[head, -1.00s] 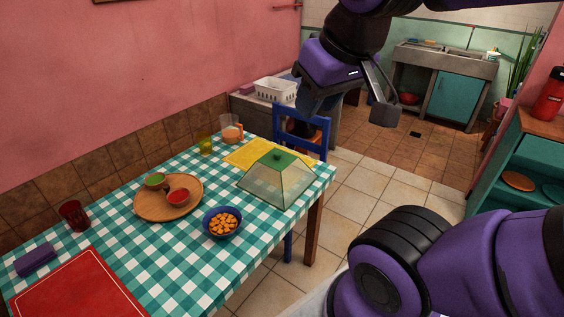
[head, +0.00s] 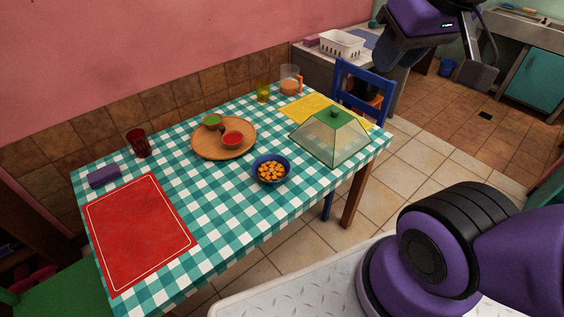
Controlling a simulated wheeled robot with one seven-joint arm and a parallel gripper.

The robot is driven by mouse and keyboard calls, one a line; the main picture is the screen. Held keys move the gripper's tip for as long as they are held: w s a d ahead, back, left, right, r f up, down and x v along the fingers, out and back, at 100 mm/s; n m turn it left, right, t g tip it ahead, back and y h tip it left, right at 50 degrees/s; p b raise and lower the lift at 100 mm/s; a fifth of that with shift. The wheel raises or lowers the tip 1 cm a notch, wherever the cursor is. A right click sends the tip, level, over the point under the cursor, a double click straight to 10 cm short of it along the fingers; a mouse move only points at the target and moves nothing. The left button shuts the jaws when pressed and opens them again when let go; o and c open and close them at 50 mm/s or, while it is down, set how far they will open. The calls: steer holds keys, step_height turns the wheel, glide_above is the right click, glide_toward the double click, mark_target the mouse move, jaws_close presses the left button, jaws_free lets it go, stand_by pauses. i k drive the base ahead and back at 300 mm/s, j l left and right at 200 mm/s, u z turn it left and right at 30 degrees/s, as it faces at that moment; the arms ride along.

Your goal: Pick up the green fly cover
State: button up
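The green fly cover (head: 331,138) is a see-through, four-sided tent with a green top and knob. It stands upright on the right end of the table with the checked cloth (head: 228,205), partly over a yellow cloth. My gripper (head: 478,58) is at the upper right, well above and to the right of the cover, apart from it. One finger shows clearly; the other is mostly hidden or cut off, so its opening cannot be judged.
A blue bowl of orange pieces (head: 271,171) stands left of the cover. A wooden board (head: 223,138) with two small bowls lies behind it. A yellow cloth (head: 300,108), a jug (head: 290,80) and a yellow glass (head: 263,91) are near the back. A blue chair (head: 363,88) stands at the table's far right end.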

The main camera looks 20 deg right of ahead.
mark_target(333, 135)
steer(key=i+l, duration=0.15)
steer(key=l, duration=0.25)
steer(key=i+l, duration=0.1)
steer(key=l, duration=0.3)
steer(key=i+l, duration=0.15)
steer(key=l, duration=0.3)
steer(key=i+l, duration=0.15)
steer(key=l, duration=0.25)
steer(key=i+l, duration=0.15)
steer(key=l, duration=0.25)
steer(key=i+l, duration=0.1)
steer(key=l, duration=0.3)
steer(key=u, duration=0.05)
